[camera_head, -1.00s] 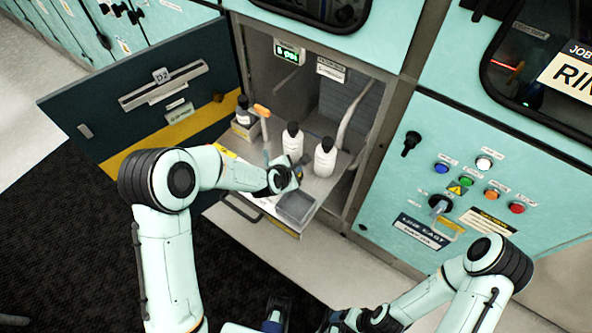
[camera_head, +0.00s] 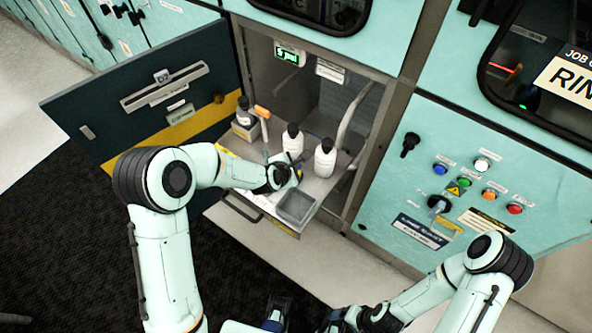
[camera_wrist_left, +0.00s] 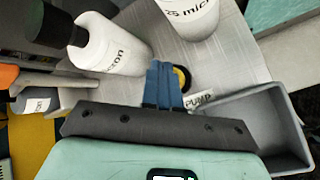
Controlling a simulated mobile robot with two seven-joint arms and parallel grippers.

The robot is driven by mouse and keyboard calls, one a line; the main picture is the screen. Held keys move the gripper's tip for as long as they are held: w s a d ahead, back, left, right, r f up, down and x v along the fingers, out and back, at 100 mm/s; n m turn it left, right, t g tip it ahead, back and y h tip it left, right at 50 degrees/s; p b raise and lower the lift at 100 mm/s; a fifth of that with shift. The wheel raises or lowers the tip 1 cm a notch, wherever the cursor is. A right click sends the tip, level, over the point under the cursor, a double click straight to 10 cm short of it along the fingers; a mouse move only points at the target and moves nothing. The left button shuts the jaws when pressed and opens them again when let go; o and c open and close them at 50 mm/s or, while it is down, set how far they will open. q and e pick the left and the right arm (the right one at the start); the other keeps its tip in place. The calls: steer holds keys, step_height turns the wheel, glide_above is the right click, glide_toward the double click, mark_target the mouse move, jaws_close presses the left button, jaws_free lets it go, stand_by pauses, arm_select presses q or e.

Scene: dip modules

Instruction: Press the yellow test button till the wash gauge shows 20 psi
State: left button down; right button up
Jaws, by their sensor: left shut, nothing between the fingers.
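The yellow test button (camera_wrist_left: 185,77) shows in the left wrist view as a yellow ring with a dark middle, beside a PUMP label. My left gripper (camera_wrist_left: 165,72) is shut and empty, its blue fingertips at the button's left side and partly hiding it. Whether they touch it I cannot tell. In the head view the left gripper (camera_head: 292,177) is low over the pull-out tray (camera_head: 317,187). The wash gauge (camera_head: 289,55), a green display in the open cabinet, appears to read 5 psi. My right gripper (camera_head: 335,320) is at the bottom edge, its fingers unclear.
Two white bottles (camera_head: 293,141) (camera_head: 325,158) stand on the tray behind the left gripper. A grey bin (camera_head: 295,207) sits at the tray's front. An orange-handled item (camera_head: 262,112) stands at left. The open door (camera_head: 140,110) is left; a button panel (camera_head: 470,175) is right.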

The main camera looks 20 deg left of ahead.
arm_select(q)
steer(key=shift+r+p, duration=1.4)
steer(key=shift+r, duration=1.1)
arm_select(e)
steer(key=r, duration=0.1)
steer(key=w+r, duration=0.1)
steer(key=r, duration=0.1)
steer(key=shift+w, duration=0.15)
